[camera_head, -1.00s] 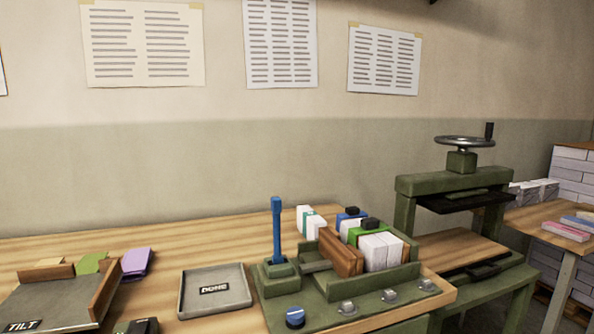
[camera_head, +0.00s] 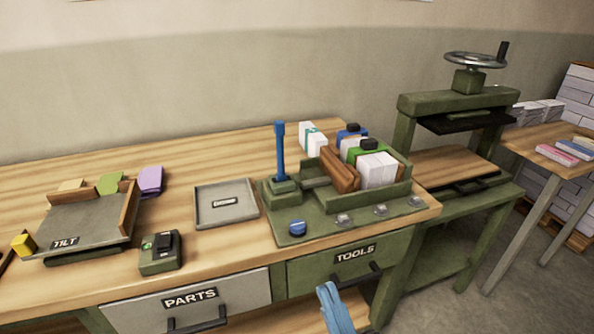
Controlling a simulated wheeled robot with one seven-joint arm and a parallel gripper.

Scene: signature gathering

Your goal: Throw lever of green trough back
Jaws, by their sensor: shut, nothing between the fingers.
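The green trough (camera_head: 327,228) stands on the bench, right of centre. Its blue lever (camera_head: 280,150) rises nearly upright from a green block at the trough's left end. A brown wooden block (camera_head: 339,170) and white paper stacks (camera_head: 377,171) sit in the trough, with green and blue pieces and black knobs behind. A blue round knob (camera_head: 297,228) and several grey knobs line its front. My gripper (camera_head: 330,292), light blue, is at the bottom edge in front of the drawers, below and right of the lever, shut, empty and apart from it.
A grey tray (camera_head: 226,221) lies left of the lever. Further left are a small green device (camera_head: 161,254) and the TILT tray (camera_head: 60,225). A green press (camera_head: 455,105) stands to the right. The PARTS drawer (camera_head: 190,301) and TOOLS drawer (camera_head: 350,256) front the bench.

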